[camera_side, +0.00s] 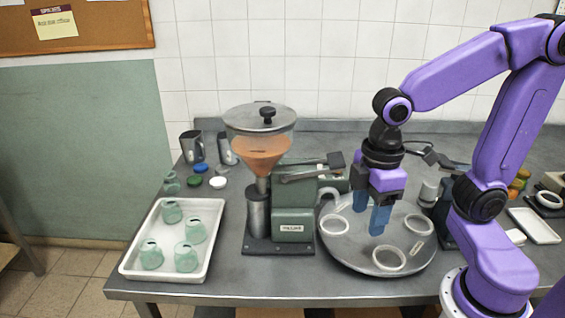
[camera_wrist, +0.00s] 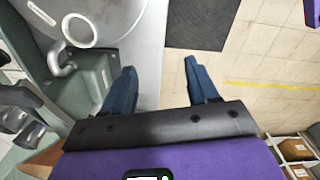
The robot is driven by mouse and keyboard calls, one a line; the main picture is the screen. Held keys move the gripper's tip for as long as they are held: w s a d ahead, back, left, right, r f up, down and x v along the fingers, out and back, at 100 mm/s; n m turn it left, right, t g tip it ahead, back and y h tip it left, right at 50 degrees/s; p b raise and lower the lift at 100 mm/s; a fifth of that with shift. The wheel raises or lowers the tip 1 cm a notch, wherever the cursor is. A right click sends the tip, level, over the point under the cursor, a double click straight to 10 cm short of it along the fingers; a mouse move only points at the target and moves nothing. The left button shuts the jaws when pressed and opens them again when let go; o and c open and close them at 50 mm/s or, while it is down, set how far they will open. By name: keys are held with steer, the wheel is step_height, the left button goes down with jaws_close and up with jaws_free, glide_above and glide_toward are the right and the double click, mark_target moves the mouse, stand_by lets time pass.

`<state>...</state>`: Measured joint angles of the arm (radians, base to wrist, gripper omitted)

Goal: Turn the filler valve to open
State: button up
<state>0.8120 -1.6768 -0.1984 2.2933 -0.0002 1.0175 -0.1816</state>
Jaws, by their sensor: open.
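The filler (camera_side: 292,214) stands on the metal table in the side view, a grey-green body under a clear hopper (camera_side: 260,140) with orange contents. A dark grey lever (camera_side: 312,172), apparently the valve handle, points right from below the hopper and ends in a blocky grip. My gripper (camera_side: 370,214) is open and empty, blue fingers pointing down over the round tray, right of the filler and apart from the lever. In the wrist view the filler (camera_wrist: 97,82) is at left, beside my open fingers (camera_wrist: 160,68). A dark lever part (camera_wrist: 22,118) shows at the left edge.
A round metal tray (camera_side: 348,256) with white rings (camera_side: 389,260) lies below my gripper. A white tray (camera_side: 128,266) of pale green jars is left of the filler. Loose lids (camera_side: 218,182) and metal jugs (camera_side: 192,147) stand behind it. Free tabletop lies along the front.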

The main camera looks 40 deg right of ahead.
steer(key=w+d+r+m, duration=0.1)
steer(key=w+d+r, duration=0.2)
steer(key=w, duration=0.5)
steer(key=w+d+r, duration=0.2)
steer(key=w+d, duration=0.2)
steer(key=w, duration=0.4)
steer(key=w+d+r+m, duration=0.1)
steer(key=w+d+r, duration=0.2)
steer(key=w, duration=0.6)
steer(key=w+d+f+n, duration=0.1)
steer(key=w+d, duration=0.2)
steer(key=w, duration=0.4)
steer(key=w+d+f, duration=0.2)
steer(key=w, duration=0.4)
step_height(320, 180, down, 17)
steer(key=shift+w+d, duration=0.15)
steer(key=c, duration=1)
